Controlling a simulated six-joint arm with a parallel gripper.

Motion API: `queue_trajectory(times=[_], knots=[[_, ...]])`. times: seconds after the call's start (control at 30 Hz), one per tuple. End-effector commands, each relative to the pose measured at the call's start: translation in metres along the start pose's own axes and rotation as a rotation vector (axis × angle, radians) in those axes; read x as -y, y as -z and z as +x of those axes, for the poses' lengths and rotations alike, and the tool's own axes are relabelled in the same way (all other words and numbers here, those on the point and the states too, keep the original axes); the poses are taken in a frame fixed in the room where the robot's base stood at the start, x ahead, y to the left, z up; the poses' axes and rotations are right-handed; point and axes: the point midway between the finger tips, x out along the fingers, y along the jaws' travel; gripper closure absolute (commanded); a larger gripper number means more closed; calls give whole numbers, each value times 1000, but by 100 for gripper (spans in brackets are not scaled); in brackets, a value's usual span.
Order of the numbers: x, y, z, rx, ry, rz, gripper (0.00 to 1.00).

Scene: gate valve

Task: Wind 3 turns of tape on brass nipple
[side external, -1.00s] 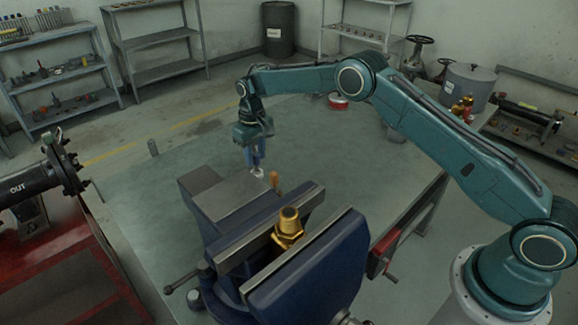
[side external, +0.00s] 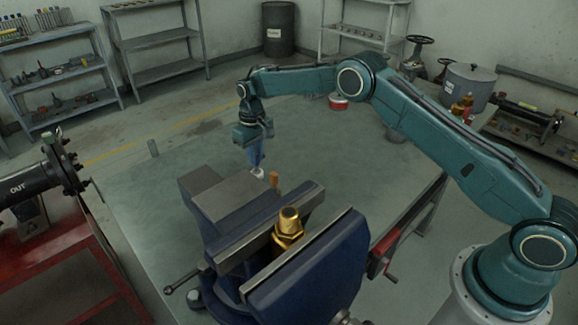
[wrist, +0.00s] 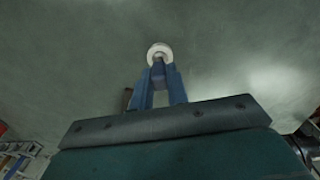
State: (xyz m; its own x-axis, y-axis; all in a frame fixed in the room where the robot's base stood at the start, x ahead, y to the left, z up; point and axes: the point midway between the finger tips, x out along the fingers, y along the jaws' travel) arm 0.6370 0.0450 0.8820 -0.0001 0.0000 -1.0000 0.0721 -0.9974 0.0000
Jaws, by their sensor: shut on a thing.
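The brass nipple (side external: 289,222) stands upright between the jaws of the blue bench vise (side external: 311,268), its threaded end up. My gripper (side external: 257,172) is behind the vise, pointing down near the table, apart from the nipple. Its blue fingers are shut on a small white ring-shaped thing, which looks like the tape roll (side external: 259,173). In the wrist view the white roll (wrist: 160,50) shows at the fingertips of my gripper (wrist: 159,66). I see no white tape on the nipple's visible threads.
A brown wooden-looking handle (side external: 275,182) stands close to the right of my gripper. The green table (side external: 330,150) has free room to the right and behind. A red-and-white round tin (side external: 338,101) sits at the back. A red cart with a black flanged pipe (side external: 40,185) is at the left.

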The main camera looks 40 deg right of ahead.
Motion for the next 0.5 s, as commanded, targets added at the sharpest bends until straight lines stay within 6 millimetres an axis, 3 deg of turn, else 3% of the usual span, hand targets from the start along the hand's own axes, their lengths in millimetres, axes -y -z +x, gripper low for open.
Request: queue_trajectory(times=[0.5], knots=[[0,0,-10,-2,0,0,100]])
